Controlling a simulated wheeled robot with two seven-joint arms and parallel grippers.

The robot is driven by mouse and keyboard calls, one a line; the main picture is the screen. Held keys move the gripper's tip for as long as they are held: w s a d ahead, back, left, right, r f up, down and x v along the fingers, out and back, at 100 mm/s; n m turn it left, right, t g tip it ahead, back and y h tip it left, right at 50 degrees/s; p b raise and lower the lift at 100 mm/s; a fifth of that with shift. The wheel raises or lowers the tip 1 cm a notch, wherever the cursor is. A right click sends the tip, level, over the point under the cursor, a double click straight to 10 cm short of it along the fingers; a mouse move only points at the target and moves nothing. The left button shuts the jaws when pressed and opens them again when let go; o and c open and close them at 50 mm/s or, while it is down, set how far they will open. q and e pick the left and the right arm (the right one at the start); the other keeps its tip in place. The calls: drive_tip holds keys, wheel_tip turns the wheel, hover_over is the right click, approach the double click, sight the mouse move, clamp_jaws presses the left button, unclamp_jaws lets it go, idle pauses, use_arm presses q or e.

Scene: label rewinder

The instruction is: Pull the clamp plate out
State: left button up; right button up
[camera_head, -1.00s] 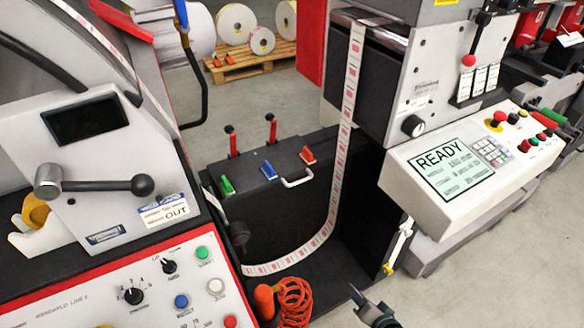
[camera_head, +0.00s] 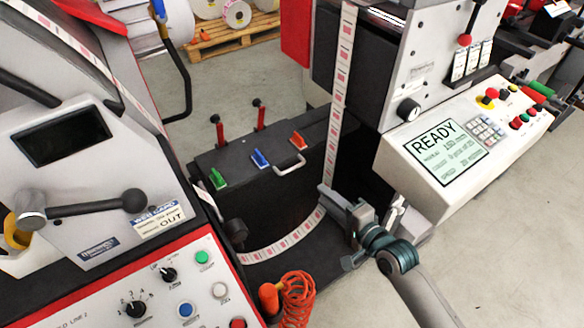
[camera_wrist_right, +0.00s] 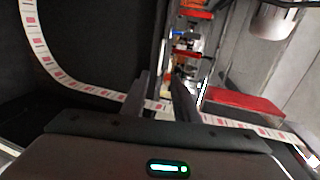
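No part is marked as a clamp plate. The likeliest is the dark box top (camera_head: 205,158) with a pale bar handle (camera_head: 290,165) and green, blue and orange levers; I cannot tell for sure. My right gripper (camera_head: 324,196) reaches in from the lower right, close to the hanging label web (camera_head: 340,95) and to the right of and below the handle. In the right wrist view its two fingers (camera_wrist_right: 154,88) stand a little apart with nothing clearly held. My left gripper does not show.
A control panel reading READY (camera_head: 448,150) juts out at the right. At the left stands a housing with a crank (camera_head: 90,207) above a button panel (camera_head: 190,285). An orange coiled hose (camera_head: 297,298) lies at the bottom. Two red levers (camera_head: 217,131) rise behind the box.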

sight(292, 169)
drive_tip(key=p+x, duration=0.1)
drive_tip(key=x, duration=1.5)
drive_tip(key=shift+w+f, duration=0.1)
drive_tip(key=shift+w, duration=0.1)
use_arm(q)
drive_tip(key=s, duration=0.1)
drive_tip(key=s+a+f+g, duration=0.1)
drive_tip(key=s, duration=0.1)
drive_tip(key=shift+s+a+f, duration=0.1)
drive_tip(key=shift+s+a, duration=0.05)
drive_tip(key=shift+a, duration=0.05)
use_arm(e)
drive_tip(key=shift+w+a, duration=0.2)
drive_tip(key=shift+a, duration=0.05)
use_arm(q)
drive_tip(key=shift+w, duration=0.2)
use_arm(e)
drive_tip(key=shift+f, duration=0.15)
clamp_jaws()
